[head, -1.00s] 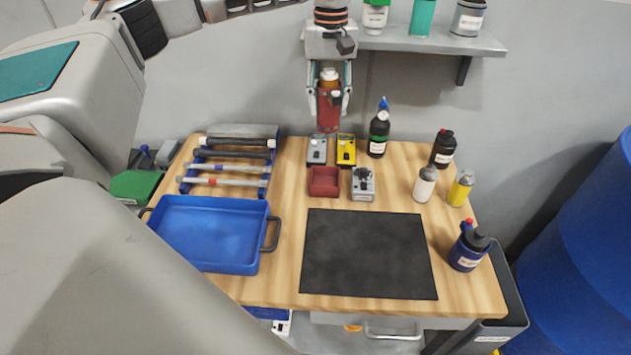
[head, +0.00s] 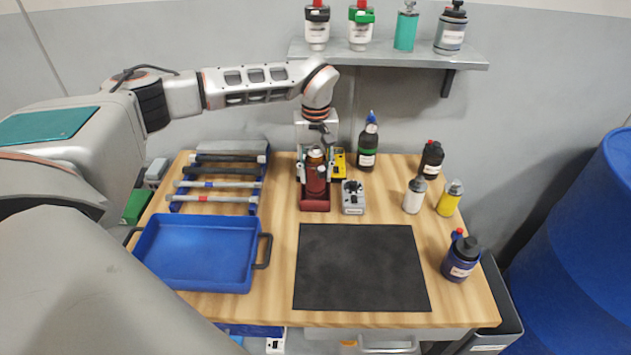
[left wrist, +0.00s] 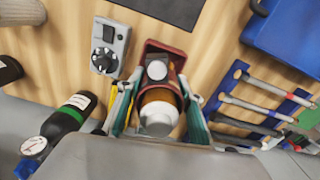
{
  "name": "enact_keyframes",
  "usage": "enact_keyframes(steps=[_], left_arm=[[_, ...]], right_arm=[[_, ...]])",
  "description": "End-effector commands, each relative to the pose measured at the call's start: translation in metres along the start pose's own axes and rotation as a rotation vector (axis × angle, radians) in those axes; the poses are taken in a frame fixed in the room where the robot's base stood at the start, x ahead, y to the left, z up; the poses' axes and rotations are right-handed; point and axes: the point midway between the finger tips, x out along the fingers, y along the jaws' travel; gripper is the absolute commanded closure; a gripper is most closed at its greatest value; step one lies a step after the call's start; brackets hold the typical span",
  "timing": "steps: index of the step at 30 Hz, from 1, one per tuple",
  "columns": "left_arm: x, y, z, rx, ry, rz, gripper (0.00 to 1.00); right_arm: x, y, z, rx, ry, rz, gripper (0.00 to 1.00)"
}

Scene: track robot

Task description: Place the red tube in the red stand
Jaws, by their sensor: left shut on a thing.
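The red tube (head: 316,180), with a brownish collar and pale cap, is upright in my left gripper (head: 315,172). The gripper is shut around its upper part. The red stand (head: 315,205) is a small dark red box on the table, directly below the tube. The tube's lower end is at the stand's opening; I cannot tell whether it is inside or just above. In the left wrist view, the tube (left wrist: 158,103) lies between the teal-edged fingers (left wrist: 160,112), and the stand's rim (left wrist: 165,47) shows beyond it. My right gripper is not in view.
A grey device (head: 353,197) stands close right of the stand, and a yellow one (head: 339,162) behind. A dark bottle (head: 368,145) is behind to the right. A blue tray (head: 197,252) and rod rack (head: 214,185) lie left. The black mat (head: 361,267) is bare.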

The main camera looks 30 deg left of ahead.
Motion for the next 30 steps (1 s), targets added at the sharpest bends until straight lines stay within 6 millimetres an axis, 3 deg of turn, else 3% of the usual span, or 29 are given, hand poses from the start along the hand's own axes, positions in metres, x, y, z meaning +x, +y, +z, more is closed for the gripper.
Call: enact_keyframes(steps=[9, 20, 21, 23, 30], left_arm=[[0.035, 0.0, 0.0, 0.0, -0.001, 0.0, 0.89], [0.039, 0.0, 0.0, 0.0, 0.0, 0.0, 0.89], [0.04, 0.0, 0.0, 0.001, -0.001, 0.0, 0.62], [0.04, 0.0, 0.0, 0.001, -0.001, 0.0, 0.47], [0.04, 0.0, 0.0, 0.0, -0.001, -0.001, 0.47]], right_arm=[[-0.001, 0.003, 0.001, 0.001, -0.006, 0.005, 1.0], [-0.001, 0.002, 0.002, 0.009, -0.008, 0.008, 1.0], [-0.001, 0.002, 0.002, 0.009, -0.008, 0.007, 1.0], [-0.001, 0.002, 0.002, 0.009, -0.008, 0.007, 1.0], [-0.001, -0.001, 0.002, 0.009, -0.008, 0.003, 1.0]])
